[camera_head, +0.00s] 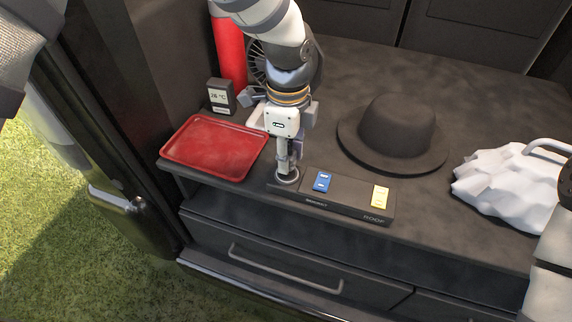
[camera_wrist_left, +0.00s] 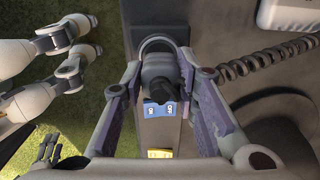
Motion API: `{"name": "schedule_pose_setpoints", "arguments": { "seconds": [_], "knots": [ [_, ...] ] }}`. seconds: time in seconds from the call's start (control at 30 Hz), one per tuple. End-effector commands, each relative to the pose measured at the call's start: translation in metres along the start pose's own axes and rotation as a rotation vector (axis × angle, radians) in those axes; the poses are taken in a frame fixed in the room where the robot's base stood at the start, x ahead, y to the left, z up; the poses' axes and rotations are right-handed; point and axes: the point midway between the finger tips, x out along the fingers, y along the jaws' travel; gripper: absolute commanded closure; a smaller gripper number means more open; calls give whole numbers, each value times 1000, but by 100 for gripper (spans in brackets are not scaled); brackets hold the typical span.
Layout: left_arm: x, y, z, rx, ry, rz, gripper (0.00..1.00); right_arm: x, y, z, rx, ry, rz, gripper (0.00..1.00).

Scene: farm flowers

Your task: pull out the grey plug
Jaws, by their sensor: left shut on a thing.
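My left gripper (camera_head: 287,165) points down at the left end of a black power strip (camera_head: 340,205). It is shut on the grey plug (camera_head: 287,178), whose round base shows below the fingers at the strip's end. In the left wrist view the plug (camera_wrist_left: 160,68) sits between my two finger linkages (camera_wrist_left: 160,95). I cannot tell whether its prongs are in the socket. A blue piece (camera_head: 322,181) and a yellow piece (camera_head: 380,196) sit on the strip to the right. Only a link of my right arm shows in the head view.
A red tray (camera_head: 214,146) lies left of the strip, with a small display (camera_head: 221,96) behind it. A black hat (camera_head: 393,135) stands behind the strip. A white crumpled thing (camera_head: 505,188) is at the right. A drawer handle (camera_head: 285,270) juts out below the shelf.

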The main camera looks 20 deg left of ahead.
Motion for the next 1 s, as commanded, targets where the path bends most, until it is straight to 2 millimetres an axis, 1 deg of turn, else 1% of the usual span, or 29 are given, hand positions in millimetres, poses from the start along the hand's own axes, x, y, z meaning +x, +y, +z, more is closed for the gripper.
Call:
{"name": "schedule_pose_setpoints", "arguments": {
  "seconds": [0.03, 0.7, 0.83, 1.0],
  "knots": [
    [-4, 0, 0, 0, 0, -3, 100, -2, 0, -1, 0, 6, 0, 60],
    [-30, 0, 0, -1, 1, -3, 100, -15, 0, -9, 0, 45, -2, 60],
    [-34, 0, 0, 0, 0, -1, 100, -16, 0, -10, 0, 50, -2, 60],
    [-34, 0, 0, 0, 0, 1, 100, -16, 0, -10, 0, 50, -2, 60]
  ]
}}
